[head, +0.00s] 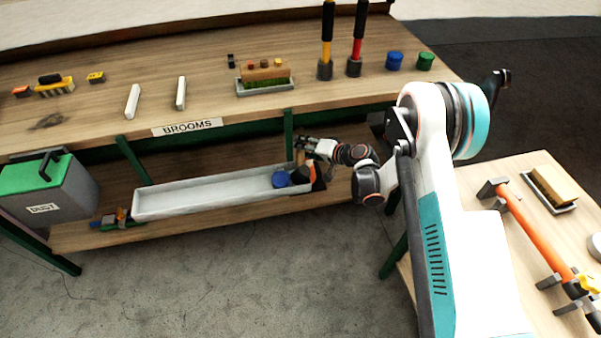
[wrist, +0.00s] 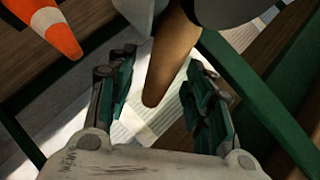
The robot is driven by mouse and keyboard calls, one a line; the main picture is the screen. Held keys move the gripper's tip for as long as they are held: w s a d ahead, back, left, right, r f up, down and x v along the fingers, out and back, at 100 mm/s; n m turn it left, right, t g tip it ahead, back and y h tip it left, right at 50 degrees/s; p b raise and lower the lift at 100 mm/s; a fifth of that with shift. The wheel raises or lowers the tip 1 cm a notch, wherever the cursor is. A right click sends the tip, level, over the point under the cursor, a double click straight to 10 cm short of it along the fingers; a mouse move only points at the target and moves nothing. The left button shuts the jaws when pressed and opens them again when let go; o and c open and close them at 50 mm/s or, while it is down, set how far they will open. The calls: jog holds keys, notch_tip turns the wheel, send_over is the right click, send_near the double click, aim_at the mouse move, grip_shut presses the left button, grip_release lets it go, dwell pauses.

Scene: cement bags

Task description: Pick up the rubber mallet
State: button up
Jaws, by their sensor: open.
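A tan wooden handle (wrist: 172,62), which looks like the rubber mallet's, points down in the wrist view and widens toward a grey head (wrist: 218,12) cut off at the top edge. My gripper (wrist: 158,78) is open, with one dark green finger on each side of the handle; I cannot tell if either touches it. In the head view my gripper (head: 304,147) is at the right end of the lower shelf, just above a brown handle (head: 300,158) and a dark block (head: 318,177). The gripper and arm partly hide this spot.
A long white trough (head: 210,194) with blue and dark round pieces at its right end lies on the lower shelf. A green table leg (head: 288,132) stands close to my gripper. An orange-and-white cone (wrist: 45,22) shows in the wrist view. The upper tabletop is above the gripper.

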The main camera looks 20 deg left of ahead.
jog(key=shift+w+a, duration=0.1)
jog(key=shift+c, duration=0.4)
grip_shut()
jog(key=shift+r, duration=0.1)
